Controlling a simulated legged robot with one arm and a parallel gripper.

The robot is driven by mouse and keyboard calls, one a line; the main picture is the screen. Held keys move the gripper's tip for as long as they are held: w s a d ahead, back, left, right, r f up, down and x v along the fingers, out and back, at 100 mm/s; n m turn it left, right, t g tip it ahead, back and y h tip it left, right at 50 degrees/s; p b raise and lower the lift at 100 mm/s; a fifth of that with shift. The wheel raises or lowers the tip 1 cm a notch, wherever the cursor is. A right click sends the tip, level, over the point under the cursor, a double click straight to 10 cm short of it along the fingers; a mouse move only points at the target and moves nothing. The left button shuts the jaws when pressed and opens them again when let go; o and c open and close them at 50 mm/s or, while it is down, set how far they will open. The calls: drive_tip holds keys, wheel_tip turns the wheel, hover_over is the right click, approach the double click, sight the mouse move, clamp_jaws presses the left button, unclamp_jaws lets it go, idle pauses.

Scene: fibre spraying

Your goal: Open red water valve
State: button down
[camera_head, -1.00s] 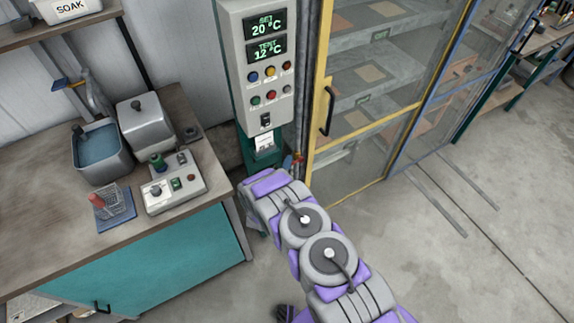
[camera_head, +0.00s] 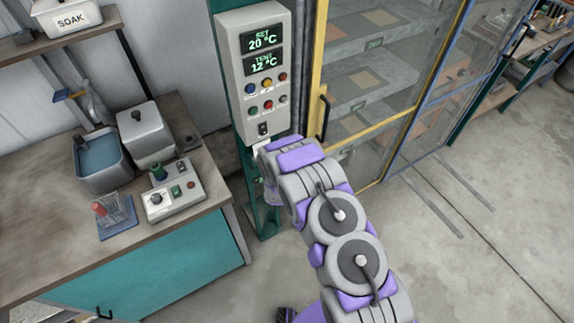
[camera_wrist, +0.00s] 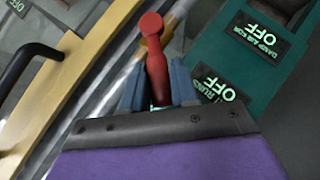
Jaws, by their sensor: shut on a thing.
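The red water valve handle (camera_wrist: 157,62) shows in the wrist view as a red lever with a round knob at its top. My gripper (camera_wrist: 158,90) has its two blue-grey fingers on either side of the lever's lower part and is shut on it. The lever's base is hidden behind the gripper. In the head view my arm reaches to the foot of the control panel (camera_head: 253,75), and the valve and fingertips are hidden behind the arm.
A green post with labels reading OFF (camera_wrist: 253,32) stands beside the valve. A yellow-framed glass cabinet (camera_head: 316,75) with a black handle (camera_head: 324,115) is close on the right. A workbench (camera_head: 205,215) with a control box (camera_head: 173,192) stands left. Open floor lies right.

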drive_tip(key=shift+s+d+f, duration=0.1)
drive_tip(key=shift+f, duration=0.05)
idle(0.3)
drive_tip(key=c, duration=1.1)
unclamp_jaws()
drive_tip(key=shift+c, duration=0.2)
drive_tip(key=shift+o, duration=0.9)
